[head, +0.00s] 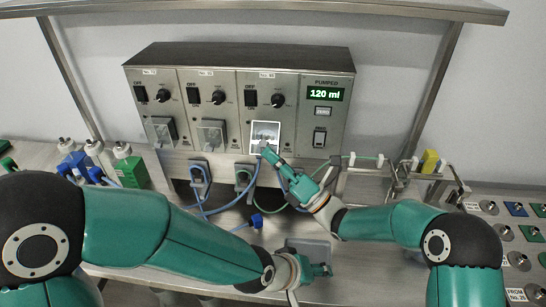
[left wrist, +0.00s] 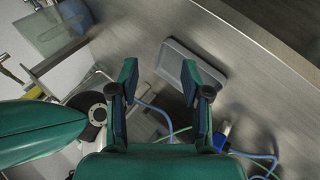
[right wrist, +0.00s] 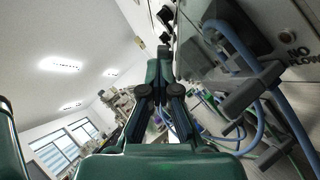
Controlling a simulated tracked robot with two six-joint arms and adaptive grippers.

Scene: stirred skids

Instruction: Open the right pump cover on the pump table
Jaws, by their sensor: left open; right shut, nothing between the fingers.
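The pump unit (head: 300,58) stands at the back of the bench with three pump heads in a row. The right pump cover (head: 266,132) is a small pale-framed panel below the third knob. It looks brighter than the other two; its exact angle is hard to tell. My right gripper (head: 268,151) is shut and empty, its tips at the cover's lower edge, touching or very close. In the right wrist view my right gripper (right wrist: 164,58) has its fingers together beside the pump front. My left gripper (head: 322,270) is open and empty over the bench front; its spread fingers show in the left wrist view (left wrist: 159,80).
Two other pump covers (head: 160,131) (head: 211,134) sit to the left. Blue tubes (head: 222,205) loop below the unit. A grey tray (left wrist: 191,66) lies near my left gripper. Blue and green clamps (head: 133,171) stand left; a labelled panel (head: 510,225) lies right.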

